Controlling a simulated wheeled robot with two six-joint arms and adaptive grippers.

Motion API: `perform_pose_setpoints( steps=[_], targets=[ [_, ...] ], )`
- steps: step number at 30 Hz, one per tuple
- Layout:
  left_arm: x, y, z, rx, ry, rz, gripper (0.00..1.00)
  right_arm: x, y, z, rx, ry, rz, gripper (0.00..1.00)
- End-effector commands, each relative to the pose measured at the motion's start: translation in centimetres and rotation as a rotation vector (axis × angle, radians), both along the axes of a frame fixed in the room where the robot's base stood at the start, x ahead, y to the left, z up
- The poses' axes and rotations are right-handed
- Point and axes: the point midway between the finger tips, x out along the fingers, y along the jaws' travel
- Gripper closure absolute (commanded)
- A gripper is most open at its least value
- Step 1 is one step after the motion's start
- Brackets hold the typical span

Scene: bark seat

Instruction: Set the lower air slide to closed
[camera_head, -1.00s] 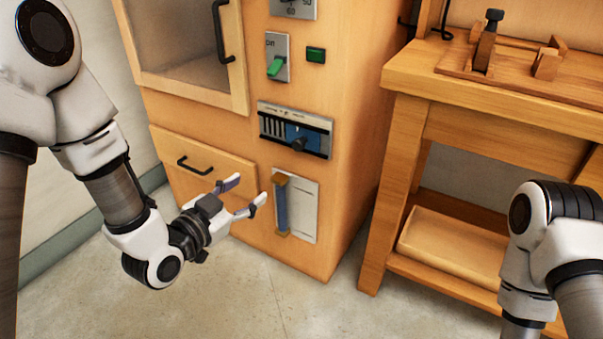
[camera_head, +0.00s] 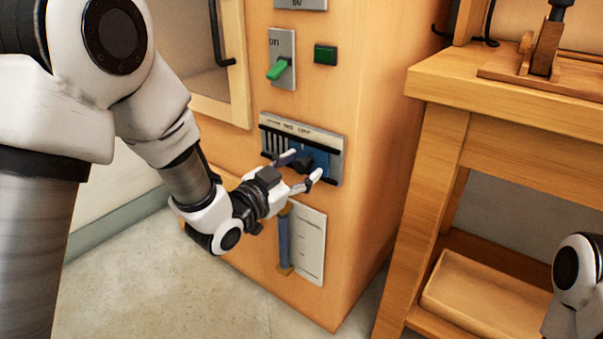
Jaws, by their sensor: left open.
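The air slide panel (camera_head: 333,146) is set in the front of the wooden cabinet (camera_head: 374,95). It has a slotted vent at its left, a blue sliding plate (camera_head: 318,160) and a dark knob (camera_head: 303,163). My left gripper (camera_head: 301,168) is open in front of the panel, its fingertips on either side of the knob as seen here. I cannot tell whether it touches the knob. The fingers partly cover the plate and the panel's lower edge. My right arm shows at the lower right edge; its gripper is out of view.
Above the panel are a green switch (camera_head: 279,70) and a green indicator (camera_head: 325,54). A wooden workbench (camera_head: 500,105) stands to the right. Floor is clear in front.

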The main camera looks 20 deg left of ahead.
Motion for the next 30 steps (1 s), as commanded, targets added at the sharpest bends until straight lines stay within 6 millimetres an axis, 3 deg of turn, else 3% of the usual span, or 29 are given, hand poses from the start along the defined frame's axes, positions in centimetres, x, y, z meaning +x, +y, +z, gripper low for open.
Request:
perform_pose_setpoints(
  steps=[8, 13, 20, 30],
  targets=[
    [0.5, -0.2, 0.1, -0.002, 0.0, 0.001, 0.43, 0.1, 0.0, -0.1, 0.0, -0.001, -0.001, 1.0],
    [0.5, -0.2, 0.1, -0.002, 0.0, 0.001, 1.0, 0.0, 0.0, -0.1, 0.0, -0.001, -0.001, 1.0],
    [0.6, 0.2, 0.2, -0.004, 0.001, 0.001, 1.0, 0.0, 0.0, 0.1, 0.0, -0.001, 0.0, 1.0],
    [2.9, 6.3, 0.7, -0.009, 0.001, 0.004, 1.0, -0.1, 0.1, 3.0, 0.001, 0.003, 0.005, 1.0]
  ],
)
